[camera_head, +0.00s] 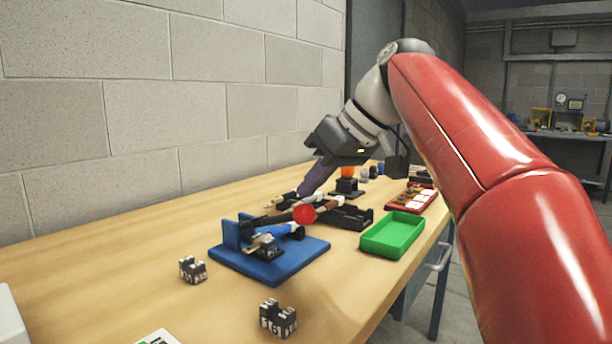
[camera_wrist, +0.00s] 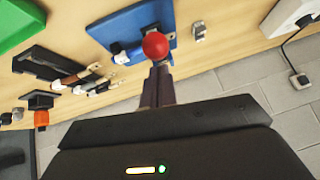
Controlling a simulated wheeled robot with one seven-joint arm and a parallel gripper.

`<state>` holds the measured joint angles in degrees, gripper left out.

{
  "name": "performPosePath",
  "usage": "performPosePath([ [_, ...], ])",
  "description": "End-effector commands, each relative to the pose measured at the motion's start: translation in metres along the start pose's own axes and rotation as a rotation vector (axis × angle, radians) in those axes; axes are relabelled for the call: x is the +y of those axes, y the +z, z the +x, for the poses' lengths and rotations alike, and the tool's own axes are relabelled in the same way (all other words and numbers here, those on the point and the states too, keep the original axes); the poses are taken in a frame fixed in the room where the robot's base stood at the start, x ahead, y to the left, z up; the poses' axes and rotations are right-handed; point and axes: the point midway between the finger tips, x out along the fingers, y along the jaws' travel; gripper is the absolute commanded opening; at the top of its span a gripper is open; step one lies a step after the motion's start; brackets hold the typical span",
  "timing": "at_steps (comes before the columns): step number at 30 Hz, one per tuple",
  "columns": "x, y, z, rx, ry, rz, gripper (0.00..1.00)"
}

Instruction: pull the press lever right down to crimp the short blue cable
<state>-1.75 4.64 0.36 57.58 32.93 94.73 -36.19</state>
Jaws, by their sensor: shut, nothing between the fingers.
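The press has a blue base plate (camera_head: 300,255) with an upright blue bracket, on the near middle of the bench. Its dark lever (camera_head: 268,219) lies close to level and ends in a red ball knob (camera_head: 304,214). The knob also shows in the wrist view (camera_wrist: 155,46). The short blue cable (camera_head: 282,231) lies at the press under the lever, partly hidden. My gripper (camera_head: 301,193) is shut and empty, its purple-grey fingers pointing down near the knob. In the wrist view the fingertips (camera_wrist: 158,68) come right up to the knob; I cannot tell whether they touch it.
A dark tray with cables (camera_head: 348,216), a green tray (camera_head: 393,234) and a red tray (camera_head: 421,197) stand to the right. Dark notched blocks (camera_head: 278,318) (camera_head: 193,269) stand in front of the press. A block wall (camera_head: 150,110) runs behind the bench.

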Motion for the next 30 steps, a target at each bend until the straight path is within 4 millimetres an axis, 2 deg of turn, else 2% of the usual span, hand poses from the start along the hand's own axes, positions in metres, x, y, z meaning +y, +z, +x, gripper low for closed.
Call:
performPosePath([
  [3, 0.002, 0.005, 0.003, 0.001, 0.000, -0.001, 0.00],
  [17, 0.002, 0.008, 0.004, 0.007, -0.001, -0.002, 0.00],
  [30, 0.009, 0.049, 0.027, 0.204, -0.023, -0.021, 0.00],
])
